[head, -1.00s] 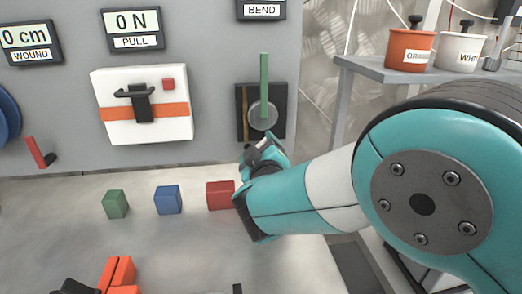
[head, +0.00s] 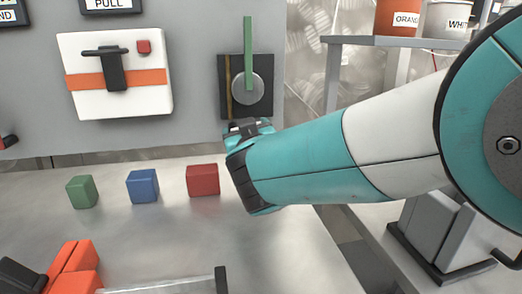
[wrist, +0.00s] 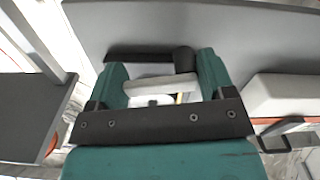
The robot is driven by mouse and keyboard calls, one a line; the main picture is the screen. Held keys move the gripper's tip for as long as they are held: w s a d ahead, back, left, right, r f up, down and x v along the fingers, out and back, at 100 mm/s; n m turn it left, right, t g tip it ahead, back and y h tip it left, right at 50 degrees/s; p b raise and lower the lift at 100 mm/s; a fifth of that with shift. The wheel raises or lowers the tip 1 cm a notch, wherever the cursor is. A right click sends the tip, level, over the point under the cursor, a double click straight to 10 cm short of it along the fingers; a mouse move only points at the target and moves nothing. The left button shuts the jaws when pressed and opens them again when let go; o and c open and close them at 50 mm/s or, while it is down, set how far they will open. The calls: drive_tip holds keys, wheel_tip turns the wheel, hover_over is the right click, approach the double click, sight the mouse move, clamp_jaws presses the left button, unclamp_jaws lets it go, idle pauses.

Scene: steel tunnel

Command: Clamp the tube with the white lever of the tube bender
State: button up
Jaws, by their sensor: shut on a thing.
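The tube bender is a dark plate (head: 262,107) on the grey wall with a grey disc (head: 258,90) and an upright green lever (head: 248,50). A thin brass-coloured strip, likely the tube (head: 228,92), stands upright at the plate's left. My gripper (head: 248,128) is at the plate's lower edge and hides what lies behind it. In the wrist view, a white bar, likely the white lever (wrist: 160,86), lies across between the two teal fingers of my gripper (wrist: 163,80), which is shut on it. Whether it presses the tube is hidden.
Green (head: 82,192), blue (head: 142,187) and red (head: 203,180) blocks stand on the bench (head: 160,240) left of my arm. A white box with an orange band (head: 150,85) is on the wall at left. A shelf (head: 350,45) with pots is at right.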

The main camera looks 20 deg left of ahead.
drive_tip(key=shift+w+d+f+m+b, duration=0.15)
drive_tip(key=shift+f+m+b, duration=0.3)
drive_tip(key=shift+m+b, duration=0.9)
drive_tip(key=shift+b, duration=0.35)
drive_tip(key=o, duration=0.9)
drive_tip(key=shift+c, duration=0.2)
drive_tip(key=shift+r, duration=0.1)
drive_tip(key=shift+s, duration=0.35)
drive_tip(key=b+v, duration=0.2)
drive_tip(key=v, duration=1.5)
drive_tip(key=shift+b, duration=0.3)
